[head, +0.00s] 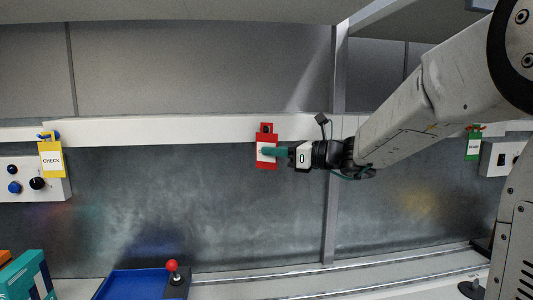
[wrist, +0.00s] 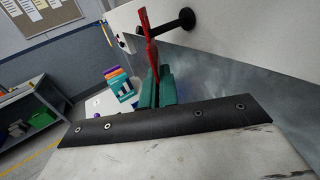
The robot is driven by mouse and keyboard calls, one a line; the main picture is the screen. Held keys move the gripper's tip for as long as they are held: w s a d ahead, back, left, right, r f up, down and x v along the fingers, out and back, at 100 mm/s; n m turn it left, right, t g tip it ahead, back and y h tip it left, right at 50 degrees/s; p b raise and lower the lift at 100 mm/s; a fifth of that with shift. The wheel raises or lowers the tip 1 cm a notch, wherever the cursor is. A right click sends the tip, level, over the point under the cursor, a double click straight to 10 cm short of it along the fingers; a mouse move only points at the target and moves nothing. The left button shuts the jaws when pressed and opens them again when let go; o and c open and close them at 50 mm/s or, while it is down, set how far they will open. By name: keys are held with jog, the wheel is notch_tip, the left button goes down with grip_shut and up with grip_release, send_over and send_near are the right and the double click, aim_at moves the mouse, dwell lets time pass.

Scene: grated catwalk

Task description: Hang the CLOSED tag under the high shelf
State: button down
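A red tag (head: 266,164) with a white label is upright against the white rail (head: 200,129) in the head view; its lettering is too small to read. My gripper (head: 270,152) has teal fingers shut on its lower part. In the wrist view the red tag (wrist: 152,52) is seen edge-on, rising from between the fingers (wrist: 157,88). A black peg (wrist: 172,26) with a round end plate reaches from the pale surface to the tag's upper part. Black shows in the tag's top hole in the head view. I cannot tell whether the peg passes through it.
A yellow CHECK tag (head: 51,160) hangs from a blue hook at left. A green tag (head: 473,147) hangs at right. Below are a blue tray (head: 128,285), a red-knobbed joystick (head: 173,268) and a teal box (head: 28,277). A control box (head: 20,178) stands at left.

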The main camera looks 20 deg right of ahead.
jog(key=shift+s+a+r, duration=0.1)
jog(key=shift+s+r, duration=0.2)
jog(key=shift+s, duration=0.3)
jog(key=shift+s, duration=0.1)
jog(key=shift+s+a, duration=0.25)
jog(key=shift+s, duration=0.7)
jog(key=shift+s+a, duration=0.2)
jog(key=shift+s, duration=0.75)
jog(key=shift+s, duration=0.3)
